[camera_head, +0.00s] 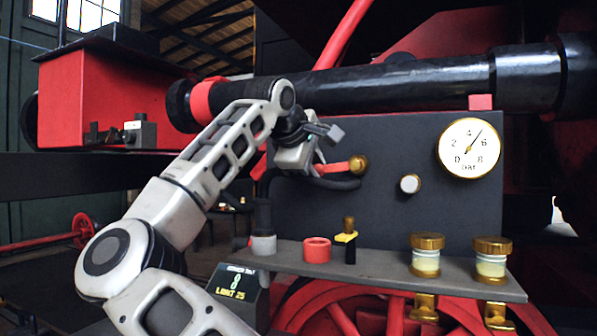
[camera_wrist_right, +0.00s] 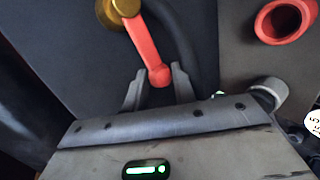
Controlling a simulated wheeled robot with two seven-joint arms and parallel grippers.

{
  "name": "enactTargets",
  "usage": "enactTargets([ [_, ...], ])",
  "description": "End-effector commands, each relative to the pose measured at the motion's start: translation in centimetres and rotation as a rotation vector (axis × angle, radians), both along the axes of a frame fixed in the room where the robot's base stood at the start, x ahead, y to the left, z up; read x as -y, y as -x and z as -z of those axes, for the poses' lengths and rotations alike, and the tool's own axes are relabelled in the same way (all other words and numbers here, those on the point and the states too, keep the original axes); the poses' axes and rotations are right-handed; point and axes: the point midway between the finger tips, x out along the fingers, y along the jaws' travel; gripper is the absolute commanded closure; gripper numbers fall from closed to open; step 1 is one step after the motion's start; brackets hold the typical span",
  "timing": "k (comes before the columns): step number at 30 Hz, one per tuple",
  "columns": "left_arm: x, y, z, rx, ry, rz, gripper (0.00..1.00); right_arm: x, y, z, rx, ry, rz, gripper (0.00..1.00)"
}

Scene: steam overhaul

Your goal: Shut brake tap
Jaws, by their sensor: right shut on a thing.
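The brake tap is a red lever (camera_head: 335,168) on a brass hub (camera_head: 358,165), set on the dark panel. In the head view the lever points left, nearly level. My right gripper (camera_head: 316,163) is at its free end. In the right wrist view the red lever (camera_wrist_right: 143,45) runs from the brass hub (camera_wrist_right: 116,10) to a rounded end between the two grey fingers of my right gripper (camera_wrist_right: 160,82). The gripper is shut on that end. My left gripper is not in view.
A shelf (camera_head: 385,268) below the panel carries a red cup (camera_head: 316,250), a yellow-and-black piece (camera_head: 346,240) and two brass-capped jars (camera_head: 426,255). A pressure gauge (camera_head: 469,148) and white knob (camera_head: 410,184) are right of the tap.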

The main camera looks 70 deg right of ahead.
Motion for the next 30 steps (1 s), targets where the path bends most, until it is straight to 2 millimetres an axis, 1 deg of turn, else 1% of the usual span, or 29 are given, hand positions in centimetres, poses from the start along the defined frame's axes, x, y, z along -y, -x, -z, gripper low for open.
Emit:
enactTargets([
  [3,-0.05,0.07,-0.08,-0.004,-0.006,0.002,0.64,-0.01,0.17,-0.54,0.068,-0.002,0.003,1.0],
  [10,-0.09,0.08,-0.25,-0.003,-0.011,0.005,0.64,-0.04,0.16,-1.05,0.139,-0.001,0.003,1.0],
  [26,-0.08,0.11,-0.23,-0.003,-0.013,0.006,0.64,-0.03,0.16,-1.25,0.162,0.003,0.003,1.0],
  [27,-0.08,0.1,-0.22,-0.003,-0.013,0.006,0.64,-0.03,0.16,-1.25,0.162,0.003,0.003,0.68],
  [28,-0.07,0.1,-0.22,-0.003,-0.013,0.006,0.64,-0.03,0.16,-1.26,0.162,0.004,0.003,0.65],
  [30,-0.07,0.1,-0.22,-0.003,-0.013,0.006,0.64,-0.03,0.15,-1.27,0.161,0.003,0.003,0.65],
])
